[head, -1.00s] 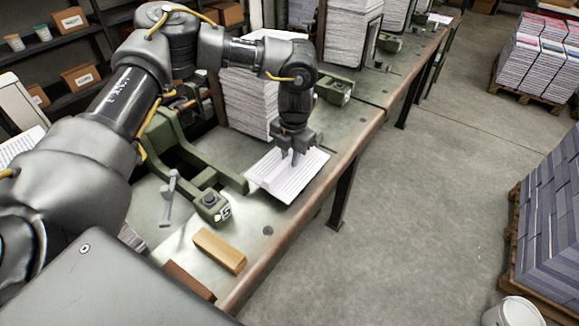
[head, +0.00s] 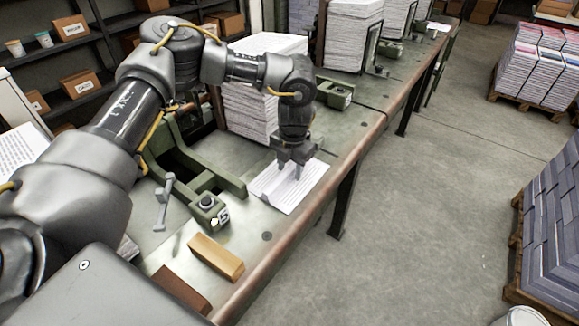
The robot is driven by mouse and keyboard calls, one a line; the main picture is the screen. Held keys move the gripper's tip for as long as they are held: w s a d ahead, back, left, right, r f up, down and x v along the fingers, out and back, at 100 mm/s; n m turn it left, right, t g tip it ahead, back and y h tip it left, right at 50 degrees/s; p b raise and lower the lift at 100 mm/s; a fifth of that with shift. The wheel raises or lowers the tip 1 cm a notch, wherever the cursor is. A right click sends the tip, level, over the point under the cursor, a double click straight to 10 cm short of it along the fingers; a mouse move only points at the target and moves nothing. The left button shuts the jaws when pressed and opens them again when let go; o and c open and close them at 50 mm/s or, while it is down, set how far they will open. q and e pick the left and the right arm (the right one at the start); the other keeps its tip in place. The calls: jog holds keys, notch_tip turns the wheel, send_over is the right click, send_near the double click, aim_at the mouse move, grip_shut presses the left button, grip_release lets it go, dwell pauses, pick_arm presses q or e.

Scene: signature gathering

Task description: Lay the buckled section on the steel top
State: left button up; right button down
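The section (head: 298,196) is a white sheaf of printed paper. It lies about flat on the steel top (head: 200,240), near the front edge, beside the green clamp frame. My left gripper (head: 288,176) points down right over its far-left part. Its fingers look spread apart, with the tips at or just above the paper; any small gap is too small to tell. My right gripper is out of view.
A tall paper stack (head: 249,108) stands behind the section. A green frame with a block marked 5 (head: 209,210) and a lever (head: 164,200) is at left. A wooden block (head: 216,257) lies nearer.

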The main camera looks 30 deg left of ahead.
aim_at(292, 172)
pick_arm(q)
jog(key=shift+r, duration=0.1)
notch_tip(292, 172, up, 12)
jog(key=b, duration=0.2)
jog(key=shift+d, duration=0.45)
jog(key=shift+s, duration=0.1)
jog(key=f, duration=0.4)
jog(key=f+p, duration=0.1)
jog(key=f, duration=0.3)
jog(key=a+f+p, duration=0.1)
jog(key=f, duration=0.3)
jog(key=shift+f, duration=0.2)
jog(key=shift+r+p, duration=0.4)
jog(key=shift+r, duration=0.2)
